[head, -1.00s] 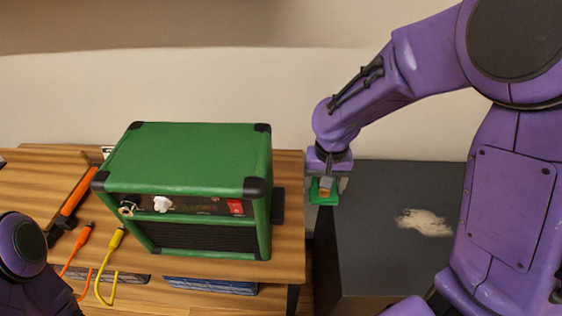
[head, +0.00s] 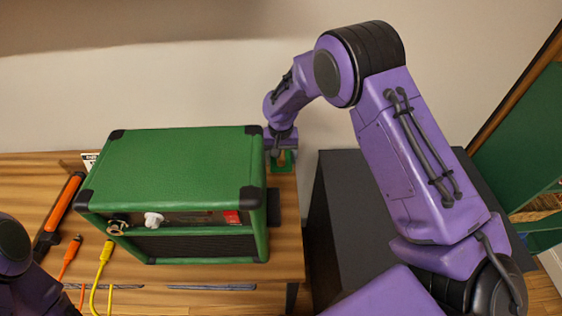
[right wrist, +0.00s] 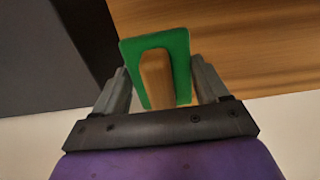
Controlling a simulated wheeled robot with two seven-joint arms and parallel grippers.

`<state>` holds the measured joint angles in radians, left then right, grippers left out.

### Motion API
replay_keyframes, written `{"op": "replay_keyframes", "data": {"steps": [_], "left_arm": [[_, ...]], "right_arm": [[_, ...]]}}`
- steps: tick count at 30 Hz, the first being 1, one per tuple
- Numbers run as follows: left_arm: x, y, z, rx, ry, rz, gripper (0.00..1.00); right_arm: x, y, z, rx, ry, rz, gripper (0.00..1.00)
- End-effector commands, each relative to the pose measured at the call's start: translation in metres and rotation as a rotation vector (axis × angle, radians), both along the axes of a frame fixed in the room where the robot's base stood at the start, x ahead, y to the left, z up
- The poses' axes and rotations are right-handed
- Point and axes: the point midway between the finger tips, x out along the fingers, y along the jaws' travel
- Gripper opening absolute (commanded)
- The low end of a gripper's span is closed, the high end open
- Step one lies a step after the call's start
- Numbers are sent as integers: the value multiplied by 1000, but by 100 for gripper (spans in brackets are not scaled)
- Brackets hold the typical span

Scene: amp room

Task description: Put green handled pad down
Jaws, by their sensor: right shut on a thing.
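The green handled pad (head: 290,157) is a small green plate with a wooden handle (right wrist: 157,78). My right gripper (head: 281,158) is shut on it, with a grey finger on each side of the handle in the right wrist view. In the head view, the pad is at the back right part of the wooden table (head: 289,235), just right of the green amp (head: 180,170). I cannot tell whether the pad touches the tabletop. My left gripper is not in view; only part of my left arm shows at the lower left.
A dark cabinet (head: 338,210) stands right of the table across a narrow gap. An orange-handled tool (head: 64,204) and orange and yellow cables (head: 104,262) lie left of the amp. A strip of table right of the amp is clear.

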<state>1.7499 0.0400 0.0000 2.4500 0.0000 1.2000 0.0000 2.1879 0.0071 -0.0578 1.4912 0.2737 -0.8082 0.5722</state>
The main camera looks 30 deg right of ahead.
Motion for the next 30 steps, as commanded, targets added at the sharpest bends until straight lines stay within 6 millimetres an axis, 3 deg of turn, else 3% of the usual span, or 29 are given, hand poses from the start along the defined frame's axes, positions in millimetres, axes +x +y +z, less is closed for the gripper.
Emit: {"op": "replay_keyframes", "data": {"steps": [6, 17, 18, 19, 30], "left_arm": [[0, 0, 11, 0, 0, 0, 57], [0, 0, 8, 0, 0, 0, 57], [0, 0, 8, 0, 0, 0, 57], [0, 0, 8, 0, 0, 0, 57], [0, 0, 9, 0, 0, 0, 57]], "right_arm": [[0, -1, -31, 0, 2, -1, 50], [0, -1, -37, 0, 1, -1, 50], [0, -1, -36, 0, 1, -1, 87], [0, -1, -36, 0, 1, -1, 97], [1, -1, -28, 0, -1, -1, 99]]}}
